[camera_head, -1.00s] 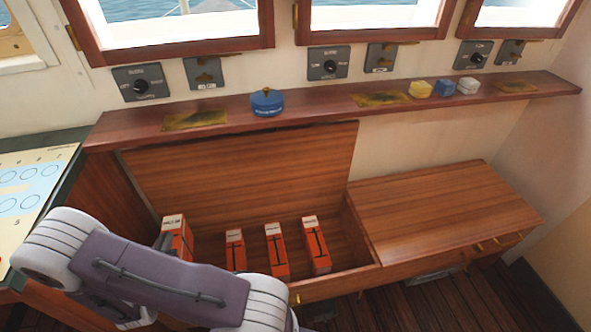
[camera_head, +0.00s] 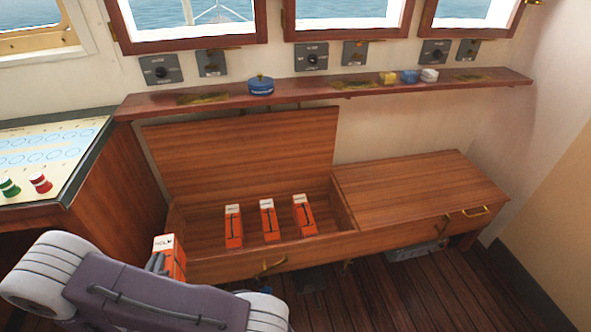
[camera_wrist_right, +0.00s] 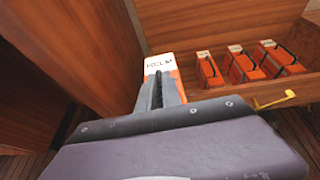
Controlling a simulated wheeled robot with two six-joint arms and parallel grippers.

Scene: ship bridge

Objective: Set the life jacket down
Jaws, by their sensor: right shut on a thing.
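An orange life jacket (camera_head: 169,258), box-shaped with a white top lettered in black, is at the front left corner of the open bench locker (camera_head: 262,267). My right gripper (camera_head: 157,263) is shut on it, partly hidden behind my arm. In the right wrist view the gripper's dark fingers (camera_wrist_right: 158,93) lie against the life jacket (camera_wrist_right: 163,66), which is upright and labelled "HELM". Its lower part is hidden. Several similar orange jackets stand in a row inside the locker, such as this middle one (camera_head: 269,220). My left gripper is not in view.
The locker's lid (camera_head: 240,150) leans open against the wall. The closed bench part (camera_head: 420,185) at right has a bare top. A chart console (camera_head: 50,150) with red and green pieces stands at left. A shelf (camera_head: 320,90) with small items runs above.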

